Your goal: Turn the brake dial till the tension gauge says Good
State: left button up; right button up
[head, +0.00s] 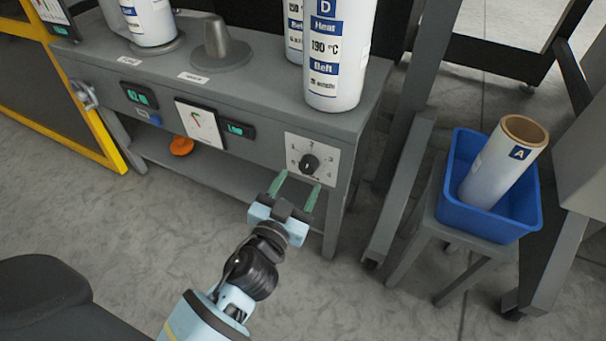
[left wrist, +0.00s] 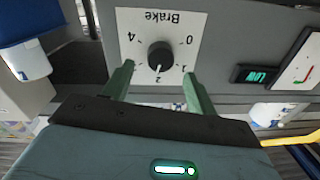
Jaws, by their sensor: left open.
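The brake dial (head: 309,164) is a black knob on a pale square plate at the right end of the grey bench's front. In the left wrist view the dial (left wrist: 160,56) appears upside down, its white mark pointing close to 2. The tension gauge (head: 200,129) is a white panel with a needle, left of the dial. A small display (head: 240,130) beside it reads Low; it also shows in the left wrist view (left wrist: 257,76). My left gripper (head: 296,187) is open, its green fingers just short of the knob, one towards each side. My right gripper is out of view.
White labelled rolls (head: 338,55) and a grey cone (head: 221,45) stand on the bench top (head: 270,100). An orange knob (head: 181,145) is below the gauge. At right, a blue bin (head: 488,222) holds a roll (head: 500,165) on a stool. Grey posts stand between.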

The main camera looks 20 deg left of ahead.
aim_at(306, 170)
pick_arm(q)
jog(key=shift+w+a, duration=0.1)
jog(key=shift+w, duration=1.7)
jog(key=c, duration=1)
